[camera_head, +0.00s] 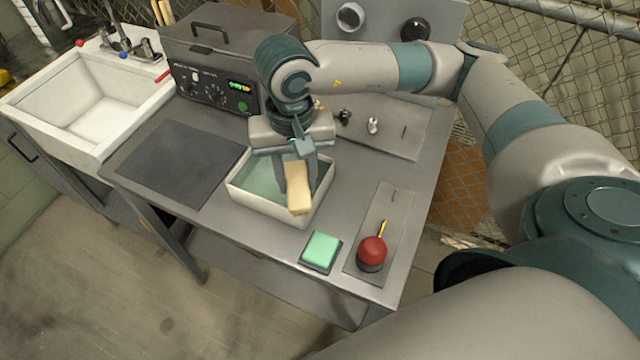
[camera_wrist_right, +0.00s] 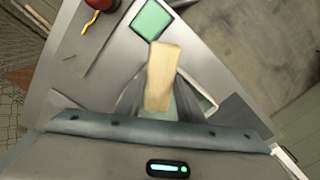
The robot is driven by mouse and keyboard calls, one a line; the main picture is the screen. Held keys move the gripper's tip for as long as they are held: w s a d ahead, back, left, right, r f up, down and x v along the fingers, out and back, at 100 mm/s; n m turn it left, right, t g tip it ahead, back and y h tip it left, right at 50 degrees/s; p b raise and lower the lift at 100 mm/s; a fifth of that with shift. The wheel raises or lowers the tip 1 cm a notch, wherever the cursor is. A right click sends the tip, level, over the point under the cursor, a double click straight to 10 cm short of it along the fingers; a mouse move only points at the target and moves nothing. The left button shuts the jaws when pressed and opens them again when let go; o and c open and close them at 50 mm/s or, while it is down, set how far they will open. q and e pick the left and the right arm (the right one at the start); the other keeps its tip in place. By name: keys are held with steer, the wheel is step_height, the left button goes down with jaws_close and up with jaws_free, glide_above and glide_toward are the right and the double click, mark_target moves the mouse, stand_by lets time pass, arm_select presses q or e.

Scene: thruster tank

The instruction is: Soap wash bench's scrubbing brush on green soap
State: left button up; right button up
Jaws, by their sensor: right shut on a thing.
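My right gripper (camera_head: 297,172) is shut on the scrubbing brush (camera_head: 297,188), a pale wooden block. It holds the brush over the white-rimmed tray (camera_head: 246,200) with greenish contents. The brush also shows between the fingers in the right wrist view (camera_wrist_right: 162,78). The bristles cannot be made out. The green soap (camera_head: 321,248) is a light green block on a dark holder near the bench's front edge, in front of the tray and apart from the brush. In the right wrist view the soap (camera_wrist_right: 152,20) lies just beyond the brush's far end. My left gripper is not in view.
A red ball-shaped object (camera_head: 372,251) with a yellow piece stands on a grey plate right of the soap. A dark mat (camera_head: 180,163) lies left of the tray. A control box (camera_head: 215,70) stands behind, and a white sink (camera_head: 95,105) is at far left.

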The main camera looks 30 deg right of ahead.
steer(key=n, duration=0.2)
steer(key=w+d+n, duration=0.1)
steer(key=n, duration=0.1)
steer(key=shift+w+r+n, duration=0.1)
steer(key=shift+w+n, duration=0.1)
steer(key=shift+n, duration=0.2)
